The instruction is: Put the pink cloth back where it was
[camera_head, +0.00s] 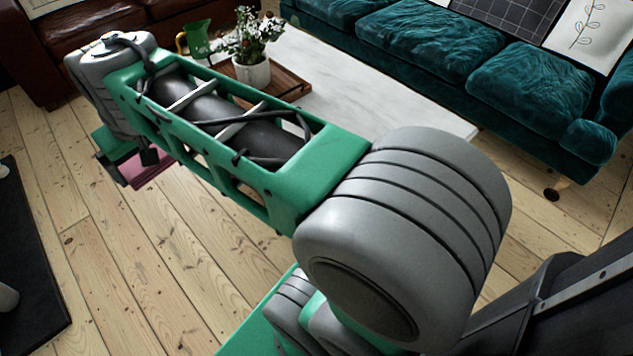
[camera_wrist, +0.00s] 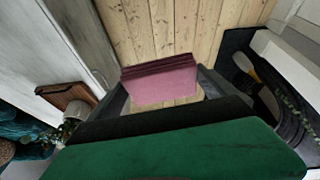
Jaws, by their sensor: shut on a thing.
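The pink cloth (camera_head: 151,171) is a folded, flat piece at the left in the head view, partly hidden behind my gripper and arm. In the wrist view the cloth (camera_wrist: 161,84) spans the space between my dark fingers, with folded layers at its far edge. My gripper (camera_head: 127,165) is shut on the cloth and holds it over the floorboards. It also shows in the wrist view (camera_wrist: 163,92). My arm hides part of the floor and the near side of the coffee table.
A white-topped coffee table (camera_head: 350,85) bears a wooden tray (camera_head: 285,84), a potted white-flowered plant (camera_head: 252,70) and a green jug (camera_head: 195,38). A teal sofa (camera_head: 430,45) and brown leather sofa (camera_head: 75,45) stand behind. A dark slab (camera_head: 30,270) lies left; floorboards between are clear.

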